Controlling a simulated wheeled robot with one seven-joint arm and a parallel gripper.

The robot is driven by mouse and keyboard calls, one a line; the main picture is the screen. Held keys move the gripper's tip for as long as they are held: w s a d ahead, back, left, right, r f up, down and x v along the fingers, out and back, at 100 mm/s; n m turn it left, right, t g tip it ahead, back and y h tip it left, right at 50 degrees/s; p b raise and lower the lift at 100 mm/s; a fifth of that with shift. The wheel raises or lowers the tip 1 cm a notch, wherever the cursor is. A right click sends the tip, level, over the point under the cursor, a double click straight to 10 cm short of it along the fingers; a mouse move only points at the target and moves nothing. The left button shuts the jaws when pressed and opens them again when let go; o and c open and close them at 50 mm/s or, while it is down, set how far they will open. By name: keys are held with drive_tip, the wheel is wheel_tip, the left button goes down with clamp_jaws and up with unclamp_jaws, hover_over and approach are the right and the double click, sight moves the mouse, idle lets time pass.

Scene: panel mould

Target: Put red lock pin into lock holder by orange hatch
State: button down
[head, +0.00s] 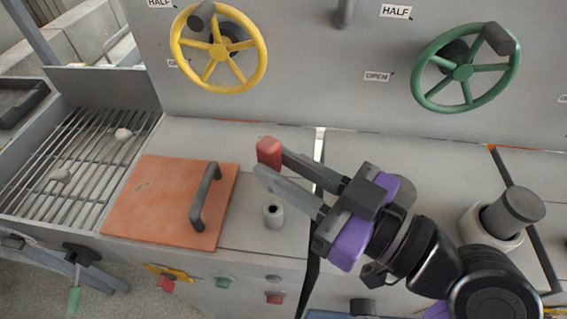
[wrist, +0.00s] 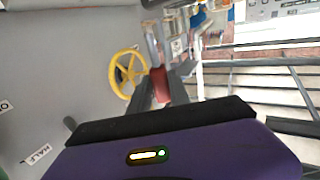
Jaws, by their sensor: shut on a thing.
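The red lock pin (head: 269,152) is held at the tips of my gripper (head: 267,165), above the grey bench top. In the wrist view the red pin (wrist: 159,85) sits between the two fingers of my gripper (wrist: 160,88). The lock holder (head: 273,214) is a short grey upright cylinder with a dark hole on top. It stands just right of the orange hatch (head: 150,200). The hatch lies flat and has a dark grey handle (head: 205,197). My gripper is above and behind the holder in the head view, with the pin apart from it.
A yellow handwheel (head: 219,50) and a green handwheel (head: 464,72) are on the upright panel behind. A slatted grate (head: 75,160) lies left of the hatch. A grey cylinder in a collar (head: 513,212) stands at the right. Small red and green knobs line the front face.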

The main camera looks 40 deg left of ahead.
drive_tip(key=shift+f+b, duration=1.6)
drive_tip(key=shift+f, duration=0.5)
drive_tip(key=shift+f+b, duration=2.85)
drive_tip(key=shift+b, duration=0.05)
idle(0.5)
drive_tip(key=c, duration=1.1)
unclamp_jaws()
drive_tip(key=shift+c, duration=0.2)
drive_tip(key=d, duration=0.8)
drive_tip(key=shift+w+r, duration=0.1)
